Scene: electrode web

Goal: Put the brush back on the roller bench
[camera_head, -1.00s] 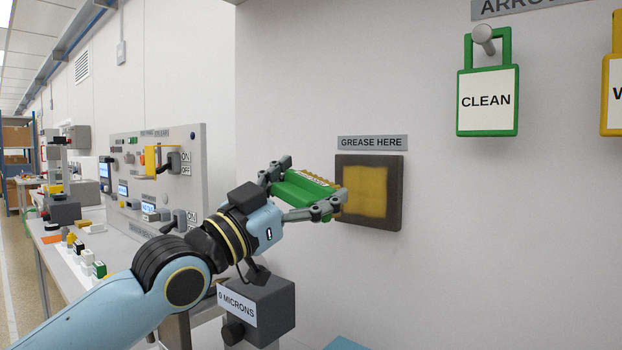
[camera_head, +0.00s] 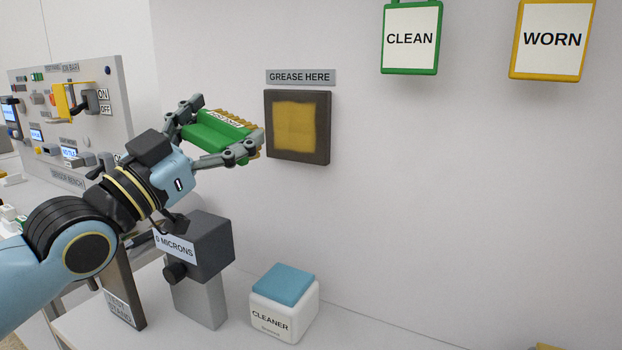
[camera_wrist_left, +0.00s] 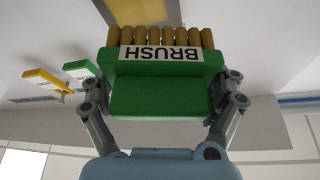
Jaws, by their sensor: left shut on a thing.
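The brush (camera_head: 218,131) is a green block with a white label and a row of tan bristles. My left gripper (camera_head: 213,132) is shut on it and holds it in the air, bristles toward the wall, just left of the grease panel. In the left wrist view the brush (camera_wrist_left: 157,100) sits between the two fingers (camera_wrist_left: 165,103), its BRUSH label upside down. My right gripper is in neither view. No bench labelled as the roller bench can be made out.
A dark-framed yellow grease panel (camera_head: 270,135) is on the wall. Below stand a grey box marked 0 MICRONS (camera_head: 214,248) and a white CLEANER block (camera_head: 282,322) with a blue top. A sensor bench panel (camera_head: 62,112) stands at left. CLEAN (camera_head: 410,64) and WORN (camera_head: 552,66) tags hang right.

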